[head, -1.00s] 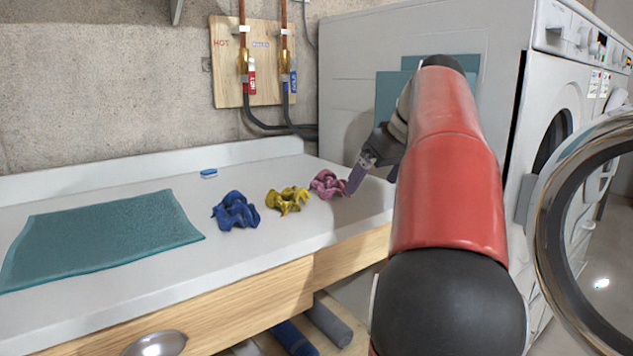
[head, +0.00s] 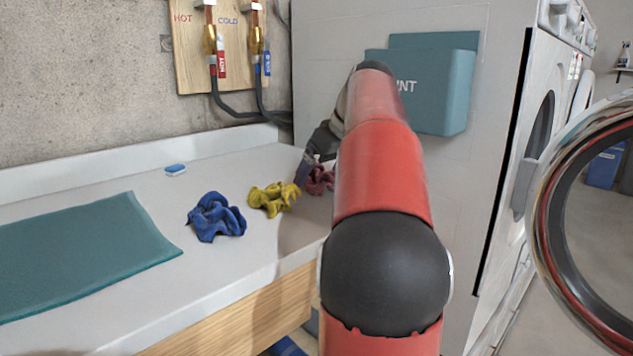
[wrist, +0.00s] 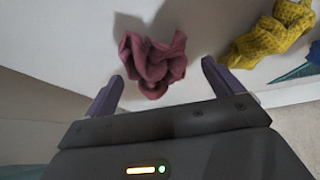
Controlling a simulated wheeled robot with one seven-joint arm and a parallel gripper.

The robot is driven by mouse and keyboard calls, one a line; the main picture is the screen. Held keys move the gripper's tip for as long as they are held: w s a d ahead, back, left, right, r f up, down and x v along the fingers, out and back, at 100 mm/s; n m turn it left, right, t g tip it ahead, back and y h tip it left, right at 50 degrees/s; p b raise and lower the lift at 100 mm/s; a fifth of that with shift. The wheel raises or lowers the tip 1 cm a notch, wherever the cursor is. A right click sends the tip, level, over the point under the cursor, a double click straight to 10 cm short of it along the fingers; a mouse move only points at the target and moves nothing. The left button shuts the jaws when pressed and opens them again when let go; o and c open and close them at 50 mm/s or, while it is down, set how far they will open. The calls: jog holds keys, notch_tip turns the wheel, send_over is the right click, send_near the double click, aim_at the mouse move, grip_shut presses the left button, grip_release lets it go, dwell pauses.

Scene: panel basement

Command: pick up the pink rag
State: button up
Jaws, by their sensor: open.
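The pink rag (wrist: 152,62) lies crumpled on the white counter, and in the wrist view it sits just ahead of and between my fingertips. My gripper (wrist: 160,82) is open and nothing is held in it. In the head view the pink rag (head: 319,180) is partly hidden behind my gripper (head: 306,172) and my arm. I cannot tell from the frames whether the fingers touch the rag.
A yellow rag (head: 273,199) and a blue rag (head: 216,217) lie left of the pink one on the counter (head: 150,205). A teal mat (head: 80,250) and a small blue-and-white item (head: 176,170) lie farther left. A washing machine (head: 535,130) with an open door stands right.

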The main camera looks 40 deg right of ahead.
jog(key=shift+x, duration=0.8)
jog(key=shift+s, duration=0.1)
jog(key=shift+c, duration=0.4)
jog(key=c, duration=0.9)
jog(key=shift+c, duration=0.4)
